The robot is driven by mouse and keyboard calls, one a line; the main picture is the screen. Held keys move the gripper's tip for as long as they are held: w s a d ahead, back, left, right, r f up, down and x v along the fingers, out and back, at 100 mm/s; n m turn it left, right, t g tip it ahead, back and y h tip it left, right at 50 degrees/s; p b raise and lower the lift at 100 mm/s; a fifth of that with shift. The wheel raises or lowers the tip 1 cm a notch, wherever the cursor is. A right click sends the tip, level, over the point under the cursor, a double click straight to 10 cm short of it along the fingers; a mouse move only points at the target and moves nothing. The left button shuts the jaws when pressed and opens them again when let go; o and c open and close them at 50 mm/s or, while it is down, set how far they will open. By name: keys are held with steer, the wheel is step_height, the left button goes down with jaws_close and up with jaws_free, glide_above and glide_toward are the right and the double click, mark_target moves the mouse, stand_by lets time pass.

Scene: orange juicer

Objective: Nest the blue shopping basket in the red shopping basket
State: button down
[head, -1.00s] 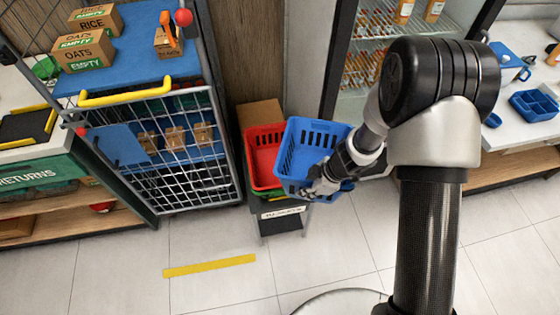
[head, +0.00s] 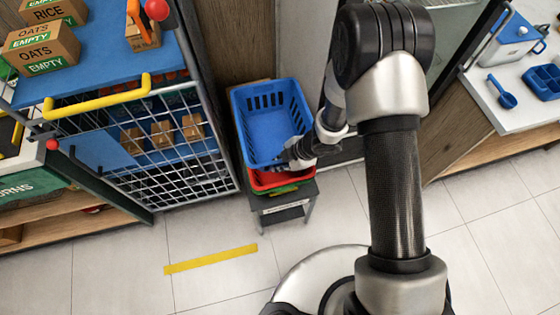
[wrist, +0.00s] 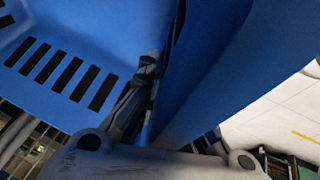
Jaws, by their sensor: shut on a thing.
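The blue shopping basket (head: 272,122) is held upright over the red shopping basket (head: 282,180) in the head view. It hides most of the red basket, and only the red front wall and rim show below it. I cannot tell how far, if at all, the blue basket sits inside the red one. My gripper (head: 292,160) is shut on the blue basket's near right wall. In the wrist view the blue basket (wrist: 80,60) fills most of the picture, with its slotted wall beside my gripper (wrist: 145,85).
The red basket stands on a small grey stand (head: 284,205), with a green edge showing under it. A wire cage cart (head: 170,150) with a yellow handle (head: 95,97) is close on the left. A white counter (head: 520,100) is at right. Floor in front is clear.

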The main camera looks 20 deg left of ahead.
step_height(320, 180, down, 11)
steer(key=b, duration=0.7)
steer(key=shift+b, duration=0.4)
steer(key=shift+s+d+f, duration=0.1)
steer(key=shift+s+f, duration=0.1)
